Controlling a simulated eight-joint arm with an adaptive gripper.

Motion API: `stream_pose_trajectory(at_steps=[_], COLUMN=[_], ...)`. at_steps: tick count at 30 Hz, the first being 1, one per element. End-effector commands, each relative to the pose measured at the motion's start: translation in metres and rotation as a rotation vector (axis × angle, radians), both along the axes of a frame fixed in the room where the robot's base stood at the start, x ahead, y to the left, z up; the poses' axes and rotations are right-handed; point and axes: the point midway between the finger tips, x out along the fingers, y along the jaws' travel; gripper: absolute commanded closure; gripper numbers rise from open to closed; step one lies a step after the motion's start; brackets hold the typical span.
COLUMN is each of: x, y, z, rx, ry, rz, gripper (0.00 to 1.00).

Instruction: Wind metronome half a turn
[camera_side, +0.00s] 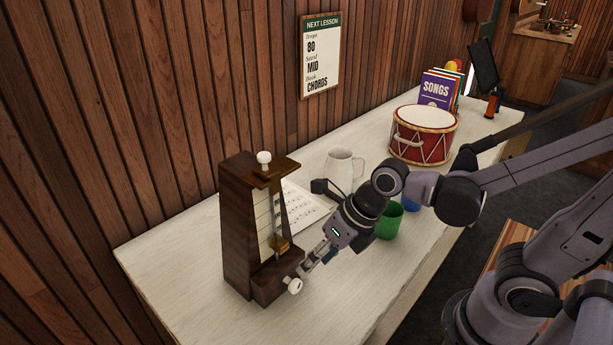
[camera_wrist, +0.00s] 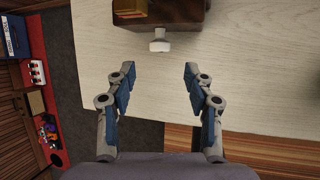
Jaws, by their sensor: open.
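A dark wooden metronome (camera_side: 241,228) stands upright at the near left of the pale table. Its white winding key (camera_side: 294,285) sticks out low on the side facing the lower right. The key also shows in the wrist view (camera_wrist: 159,46), top centre, below the metronome's dark base (camera_wrist: 160,16). My gripper (camera_side: 303,270) is close to the key in the side view. In the wrist view my gripper (camera_wrist: 159,70) is open, its two blue-padded fingers wide apart. The key lies between the finger lines but beyond the tips, and nothing is held.
Sheet music (camera_side: 302,207), a white mug (camera_side: 342,168), a green cup (camera_side: 390,221) and a red drum (camera_side: 424,134) are on the table (camera_side: 180,258). Songbooks (camera_side: 438,90) stand at the back. A lesson sign (camera_side: 320,55) hangs on the wall. The table's near corner is clear.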

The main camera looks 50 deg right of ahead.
Motion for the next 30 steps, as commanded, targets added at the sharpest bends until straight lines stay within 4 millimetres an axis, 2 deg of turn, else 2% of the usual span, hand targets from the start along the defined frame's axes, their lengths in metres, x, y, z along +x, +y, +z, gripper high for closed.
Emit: stream_pose_trajectory(at_steps=[13, 30], x=[-0.013, -0.014], y=[-0.008, -0.004], z=[0.028, 0.028], rx=[0.0, -0.028], ry=[0.0, 0.012], rz=[-0.001, 0.01], gripper=[0.47, 0.47])
